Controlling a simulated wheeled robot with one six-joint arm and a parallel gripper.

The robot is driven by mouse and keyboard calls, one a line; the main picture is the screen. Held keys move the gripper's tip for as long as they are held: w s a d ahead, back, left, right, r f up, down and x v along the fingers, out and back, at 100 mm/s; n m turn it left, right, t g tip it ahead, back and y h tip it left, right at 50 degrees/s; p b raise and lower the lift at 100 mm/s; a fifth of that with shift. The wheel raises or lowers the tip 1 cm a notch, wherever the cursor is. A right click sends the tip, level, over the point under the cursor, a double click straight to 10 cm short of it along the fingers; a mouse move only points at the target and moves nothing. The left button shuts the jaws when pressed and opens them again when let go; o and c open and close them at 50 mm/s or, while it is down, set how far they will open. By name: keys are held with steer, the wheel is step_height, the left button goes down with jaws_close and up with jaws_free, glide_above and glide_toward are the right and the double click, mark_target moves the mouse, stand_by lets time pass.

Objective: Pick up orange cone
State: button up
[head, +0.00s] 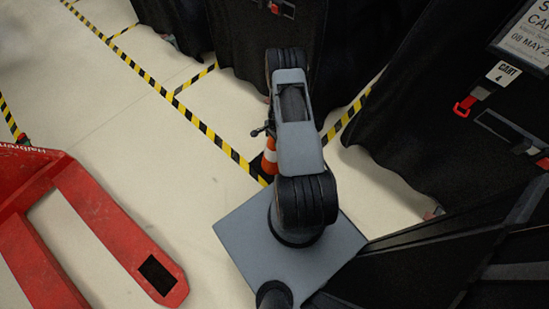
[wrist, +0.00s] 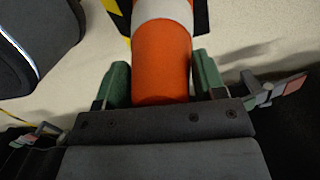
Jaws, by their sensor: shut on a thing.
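The orange cone (head: 269,156) has white bands and stands on a dark base on the floor. In the head view it is partly hidden behind my arm. In the wrist view the cone (wrist: 161,62) fills the middle, with its orange part between the two green fingers of my gripper (wrist: 161,84). The fingers are shut on the cone from both sides. In the head view my gripper is mostly hidden by my arm.
Black covered carts (head: 415,110) stand behind and to the right. A red pallet jack (head: 110,235) lies at the left. Yellow-black tape (head: 200,124) marks the pale floor (head: 130,130), which is clear between the jack and the carts.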

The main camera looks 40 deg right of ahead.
jaws_close()
steer(key=shift+r, duration=0.2)
